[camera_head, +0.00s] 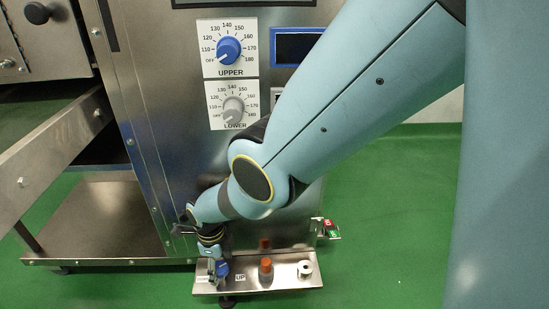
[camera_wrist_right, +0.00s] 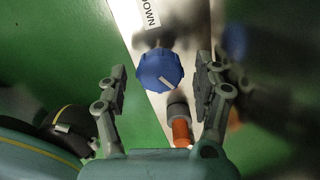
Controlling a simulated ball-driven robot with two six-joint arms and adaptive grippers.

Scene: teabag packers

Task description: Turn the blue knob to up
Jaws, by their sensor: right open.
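The small blue knob (camera_head: 223,269) sits on a metal control panel (camera_head: 293,284) low at the front of the machine. In the right wrist view the blue knob (camera_wrist_right: 158,70) has a ridged edge and a short white line at its lower right. My right gripper (camera_head: 216,256) is at the knob; its open fingers (camera_wrist_right: 161,68) stand on either side of it, with gaps showing. A DOWN label (camera_wrist_right: 149,13) shows beyond the knob in the wrist view, and an UP label (camera_head: 240,277) shows right of it in the head view. My left gripper is out of view.
An orange-red button (camera_head: 266,266) and a silver-and-black control (camera_head: 305,269) are further right on the panel. Above are a blue UPPER dial (camera_head: 229,49) and a grey LOWER dial (camera_head: 233,107). A metal cart shelf (camera_head: 100,219) is at left.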

